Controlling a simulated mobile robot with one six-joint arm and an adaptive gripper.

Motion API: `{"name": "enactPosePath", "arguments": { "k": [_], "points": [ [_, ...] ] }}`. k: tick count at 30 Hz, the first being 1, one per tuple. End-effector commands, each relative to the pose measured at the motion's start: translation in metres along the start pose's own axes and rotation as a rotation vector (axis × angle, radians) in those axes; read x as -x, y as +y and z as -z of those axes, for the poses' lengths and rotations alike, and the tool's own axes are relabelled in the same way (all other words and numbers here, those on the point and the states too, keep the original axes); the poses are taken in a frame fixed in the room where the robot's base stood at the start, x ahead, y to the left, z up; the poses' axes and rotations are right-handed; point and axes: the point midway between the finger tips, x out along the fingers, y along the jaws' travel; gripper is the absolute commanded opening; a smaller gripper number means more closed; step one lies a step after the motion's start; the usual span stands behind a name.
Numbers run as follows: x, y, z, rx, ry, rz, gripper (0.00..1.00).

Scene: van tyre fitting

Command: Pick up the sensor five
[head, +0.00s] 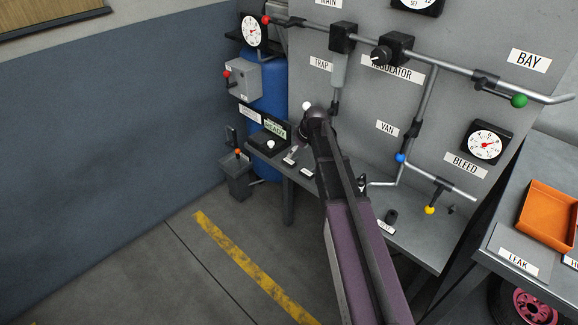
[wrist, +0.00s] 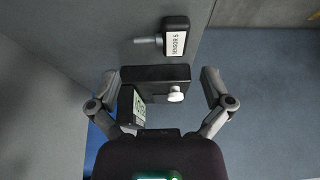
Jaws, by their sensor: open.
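In the wrist view, sensor five (wrist: 176,40) is a black block with a white "SENSOR 5" label and a short grey stem pointing left. It lies on the grey bench top, beyond a black box with a white knob (wrist: 155,74). My gripper (wrist: 159,74) is open, its two fingers spread on either side of that box and short of the sensor. Nothing is held. In the head view, my arm covers part of the bench. Small labelled pieces (head: 290,159) lie there, but their labels are too small to read, and the gripper fingers are not clear.
A "READY" display (head: 275,128) stands behind the black box (head: 265,145) on the bench. A blue tank (head: 265,85) and a pipe panel (head: 450,115) rise behind. An orange tray (head: 548,212) sits on the right table. The floor at front left is clear.

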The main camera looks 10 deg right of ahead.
Motion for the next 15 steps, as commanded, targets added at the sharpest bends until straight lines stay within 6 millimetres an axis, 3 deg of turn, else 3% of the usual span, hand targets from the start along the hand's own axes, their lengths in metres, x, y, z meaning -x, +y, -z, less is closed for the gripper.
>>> {"name": "enactPosePath", "arguments": {
  "k": [15],
  "points": [
    [-0.0063,0.0000,-0.0002,0.000,0.000,0.000,1.00]
  ]
}}
